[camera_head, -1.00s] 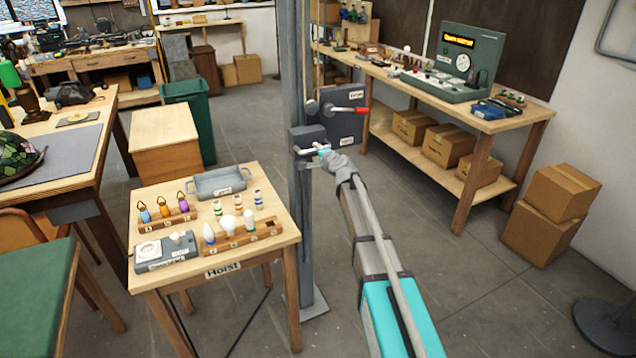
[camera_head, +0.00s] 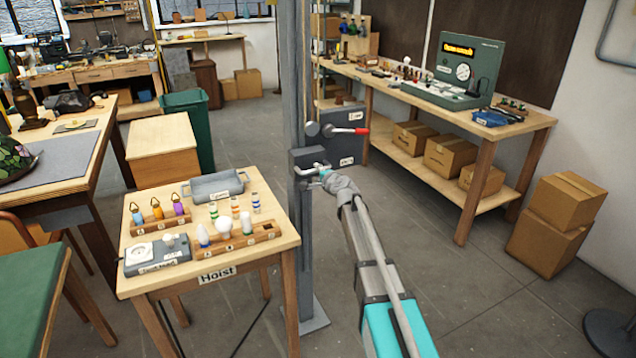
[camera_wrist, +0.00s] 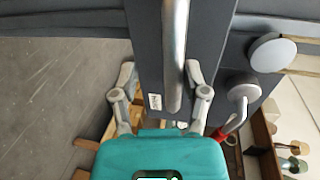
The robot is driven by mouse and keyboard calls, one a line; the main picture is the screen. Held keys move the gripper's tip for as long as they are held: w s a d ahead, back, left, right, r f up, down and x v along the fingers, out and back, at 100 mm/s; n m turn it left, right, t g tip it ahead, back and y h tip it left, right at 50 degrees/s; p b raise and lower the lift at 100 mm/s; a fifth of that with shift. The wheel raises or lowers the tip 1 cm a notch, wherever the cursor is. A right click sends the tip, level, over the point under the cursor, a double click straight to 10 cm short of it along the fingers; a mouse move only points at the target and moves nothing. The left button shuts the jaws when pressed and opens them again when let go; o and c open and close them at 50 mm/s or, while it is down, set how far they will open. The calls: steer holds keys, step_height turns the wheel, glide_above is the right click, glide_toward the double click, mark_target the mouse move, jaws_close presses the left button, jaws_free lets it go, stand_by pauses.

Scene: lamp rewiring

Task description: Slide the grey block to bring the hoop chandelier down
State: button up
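The grey block (camera_head: 303,158) sits on the tall grey post (camera_head: 298,80), with a pale bar handle (camera_head: 312,170) on its front. In the wrist view the handle (camera_wrist: 175,55) runs down in front of the dark block (camera_wrist: 142,50), which bears a small white label. My gripper (camera_head: 323,174) is at the handle. In the wrist view my gripper (camera_wrist: 160,85) has its fingers spread, one each side of the handle, with visible gaps. Whether either finger touches it, I cannot tell. The hoop chandelier is not in view.
A grey box with a red-tipped lever (camera_head: 350,131) is on the post just above and right of the block. The hoist table (camera_head: 285,243) with bulbs and a tray stands left of the post. A long bench (camera_head: 515,125) stands at right. Floor between is clear.

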steer(key=p+v, duration=0.2)
steer(key=v, duration=1)
steer(key=w+a+f+n+g+y+b, duration=0.2)
steer(key=w+a+f+n+y+b, duration=0.1)
steer(key=w, duration=0.7)
steer(key=shift+a+g+y, duration=0.4)
steer(key=shift+a+y, duration=0.25)
steer(key=shift+y, duration=0.15)
steer(key=shift+s, duration=0.15)
steer(key=s+d+r+p, duration=0.1)
steer(key=s+d, duration=0.1)
steer(key=s, duration=0.5)
steer(key=s+d+r+p, duration=0.2)
steer(key=s+d, duration=0.1)
steer(key=s, duration=0.4)
steer(key=shift+s+d, duration=0.2)
steer(key=shift+d, duration=0.05)
stand_by(1.6)
steer(key=shift+r, duration=0.1)
stand_by(0.3)
